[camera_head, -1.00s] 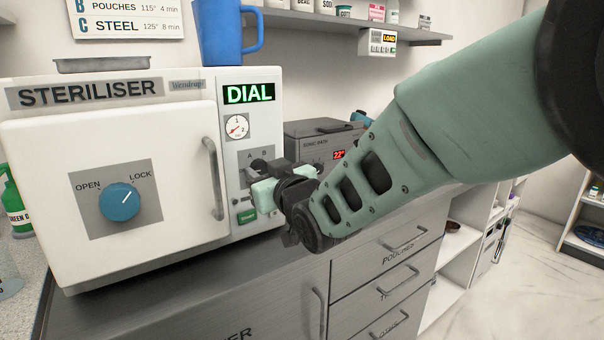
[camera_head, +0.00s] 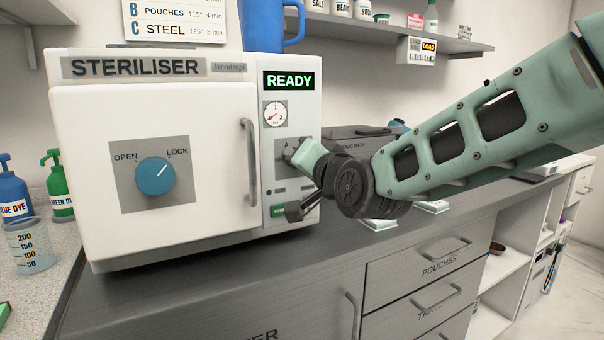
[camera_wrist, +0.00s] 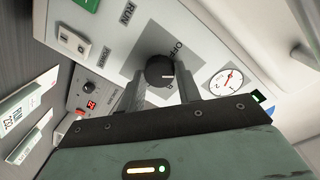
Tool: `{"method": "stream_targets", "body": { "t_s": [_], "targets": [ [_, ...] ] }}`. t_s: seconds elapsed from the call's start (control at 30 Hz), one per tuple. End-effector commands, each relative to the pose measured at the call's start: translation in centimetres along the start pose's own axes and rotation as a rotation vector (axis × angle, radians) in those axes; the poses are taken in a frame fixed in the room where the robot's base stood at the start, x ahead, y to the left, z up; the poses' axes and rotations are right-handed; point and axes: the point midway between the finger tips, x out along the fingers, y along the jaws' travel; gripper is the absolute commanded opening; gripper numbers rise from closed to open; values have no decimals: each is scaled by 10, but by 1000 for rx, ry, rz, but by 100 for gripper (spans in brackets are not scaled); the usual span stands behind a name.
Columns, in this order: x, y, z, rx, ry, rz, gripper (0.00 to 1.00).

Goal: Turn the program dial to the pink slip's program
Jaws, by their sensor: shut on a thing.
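The white steriliser (camera_head: 90,110) stands on the counter, its door closed and its blue lock knob (camera_head: 155,176) near LOCK. Its display (camera_head: 289,81) reads READY in green. The black program dial (camera_wrist: 159,70) sits on a grey plate in the wrist view, between my two fingers. My gripper (camera_wrist: 160,82) is shut on the dial. In the head view the gripper hides most of the dial and its letters; the plate (camera_head: 281,147) shows beside it. I see no pink slip that I can make out for certain.
A wall chart (camera_head: 172,30) lists B POUCHES and C STEEL. A blue mug (camera_head: 262,25) stands on the steriliser. A sonic bath (camera_head: 350,131) is behind my arm. White cards (camera_wrist: 30,105) lie on the counter. Dye bottles and a beaker (camera_head: 30,246) are at left.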

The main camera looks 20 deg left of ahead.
Motion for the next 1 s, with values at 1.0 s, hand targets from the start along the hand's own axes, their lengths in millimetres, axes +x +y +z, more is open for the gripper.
{"method": "stream_targets", "body": {
  "t_s": [1.0],
  "targets": [
    [0,5,2,937,-56,-9,11]
  ]
}}
